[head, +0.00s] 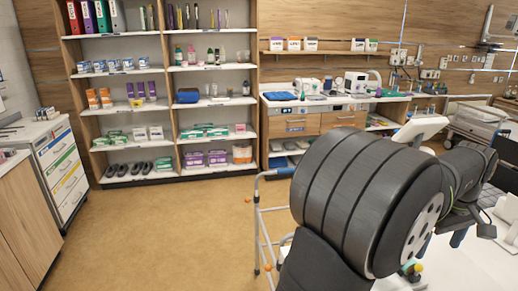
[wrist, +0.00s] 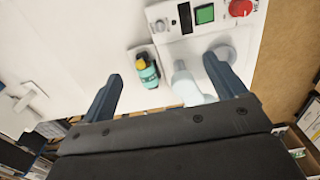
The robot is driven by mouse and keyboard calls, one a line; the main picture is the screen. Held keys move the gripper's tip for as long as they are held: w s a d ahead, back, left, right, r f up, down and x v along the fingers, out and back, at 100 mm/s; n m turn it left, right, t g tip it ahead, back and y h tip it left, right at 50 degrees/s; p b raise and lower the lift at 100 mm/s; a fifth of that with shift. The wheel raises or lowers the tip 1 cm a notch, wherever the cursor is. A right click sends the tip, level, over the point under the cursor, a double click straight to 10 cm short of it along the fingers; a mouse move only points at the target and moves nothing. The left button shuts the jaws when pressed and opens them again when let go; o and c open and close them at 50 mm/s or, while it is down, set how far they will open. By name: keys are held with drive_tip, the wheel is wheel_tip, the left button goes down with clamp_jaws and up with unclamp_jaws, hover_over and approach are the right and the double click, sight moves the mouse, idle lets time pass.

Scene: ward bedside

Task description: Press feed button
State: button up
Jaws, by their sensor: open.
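A white device panel (wrist: 170,24) is at the top of the wrist view. It bears a square green button (wrist: 204,14), a round red button (wrist: 240,8) and a small dark window (wrist: 185,17). I cannot read which one is the feed button. My gripper (wrist: 163,74) is open and empty, its two dark blue fingers apart and pointing toward the panel. The green button lies beyond the fingertips, nearer the right finger, with no visible contact. In the head view my arm hides most of this area.
A teal and yellow object (wrist: 147,70) lies on the white surface between the fingers. A pale cylindrical part (wrist: 187,87) stands close to the right finger. In the head view, a walker frame (head: 261,225) stands left of my arm, and open floor (head: 170,235) lies further left.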

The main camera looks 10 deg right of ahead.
clamp_jaws()
idle(1.4)
